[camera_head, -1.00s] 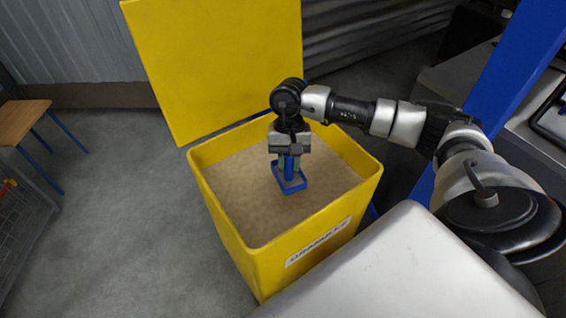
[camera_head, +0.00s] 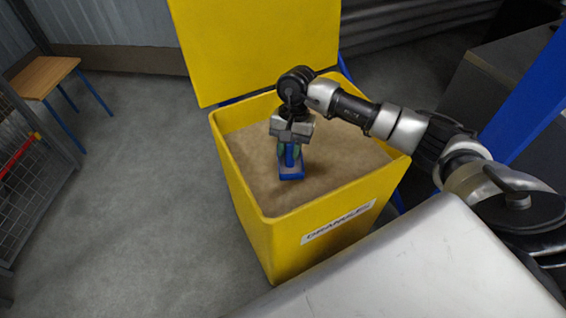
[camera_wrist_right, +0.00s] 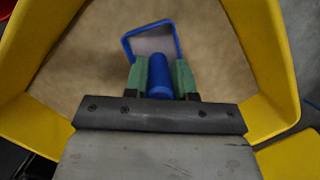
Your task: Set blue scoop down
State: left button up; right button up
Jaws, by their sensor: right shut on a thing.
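The blue scoop (camera_head: 291,174) is in my right gripper (camera_head: 289,153), over the granules in the yellow bin (camera_head: 262,232). My right gripper is shut on the scoop's upright handle, and its fingers are green. In the right wrist view the blue handle (camera_wrist_right: 160,78) lies between the two green fingers (camera_wrist_right: 159,80), with the scoop's blue rim (camera_wrist_right: 127,47) beyond. The scoop is low, near the granule surface (camera_head: 340,155); I cannot tell whether it touches. My left gripper is not in view.
The bin's yellow lid (camera_head: 255,50) stands open at the back. A white surface (camera_head: 410,265) is in front of the bin at lower right. A wooden stool (camera_head: 45,76) and a wire cage (camera_head: 30,165) are at left. The grey floor (camera_head: 130,210) between is clear.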

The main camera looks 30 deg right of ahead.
aim_at(282, 163)
jog(key=shift+w+a+f, duration=0.15)
jog(key=shift+a+f, duration=0.65)
jog(key=shift+a, duration=0.3)
notch_tip(282, 163, down, 3)
jog(key=shift+f+b, duration=0.15)
jog(key=shift+b, duration=0.35)
jog(key=shift+f, duration=0.25)
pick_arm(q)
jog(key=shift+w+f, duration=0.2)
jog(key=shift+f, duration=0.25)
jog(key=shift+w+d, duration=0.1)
pick_arm(e)
jog(key=o, duration=0.8)
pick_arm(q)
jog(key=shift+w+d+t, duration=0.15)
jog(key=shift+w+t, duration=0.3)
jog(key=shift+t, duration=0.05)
pick_arm(e)
jog(key=shift+o, duration=0.2)
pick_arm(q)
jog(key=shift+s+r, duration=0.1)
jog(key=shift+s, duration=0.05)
